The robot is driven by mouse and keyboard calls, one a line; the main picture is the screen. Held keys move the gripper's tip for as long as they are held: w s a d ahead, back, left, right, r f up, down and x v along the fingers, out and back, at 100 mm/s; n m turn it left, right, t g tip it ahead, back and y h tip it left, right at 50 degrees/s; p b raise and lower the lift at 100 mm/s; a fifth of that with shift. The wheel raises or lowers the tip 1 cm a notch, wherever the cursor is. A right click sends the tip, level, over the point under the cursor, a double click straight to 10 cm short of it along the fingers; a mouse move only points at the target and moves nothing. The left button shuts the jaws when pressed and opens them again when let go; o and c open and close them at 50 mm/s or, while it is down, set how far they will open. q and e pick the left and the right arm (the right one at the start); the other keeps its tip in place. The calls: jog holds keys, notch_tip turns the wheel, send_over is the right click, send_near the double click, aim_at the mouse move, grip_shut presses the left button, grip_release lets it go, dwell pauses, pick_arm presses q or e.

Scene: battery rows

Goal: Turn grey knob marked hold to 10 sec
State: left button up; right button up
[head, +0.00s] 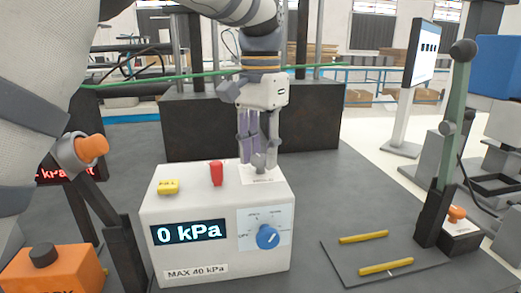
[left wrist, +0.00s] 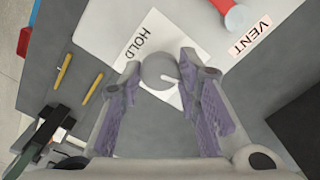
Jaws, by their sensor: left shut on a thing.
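The grey knob (left wrist: 158,70) sits on top of a white control box (head: 165,245), beside a label reading HOLD (left wrist: 140,42). It is round, with a white pointer line toward the lower right in the left wrist view. My left gripper (head: 260,160) points down onto the knob from above; in the left wrist view its two purple-padded fingers (left wrist: 160,76) are closed on either side of it. The dial's scale marks cannot be read. My right gripper is not in view.
The box also has a red control (head: 216,174), a yellow button (head: 168,187), a blue knob (head: 268,236) and a display reading 0 kPa (head: 188,232). A lever stand (head: 433,215) is at right, an orange box (head: 65,270) at left. A dark block (head: 310,120) stands behind.

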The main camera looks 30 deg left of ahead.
aim_at(261, 157)
pick_arm(q)
jog(key=m, duration=0.6)
jog(key=shift+m, duration=0.3)
jog(key=m, duration=0.5)
jog(key=shift+m, duration=0.4)
jog(key=o, duration=1.1)
jog(key=shift+o, duration=0.2)
notch_tip(261, 157, up, 12)
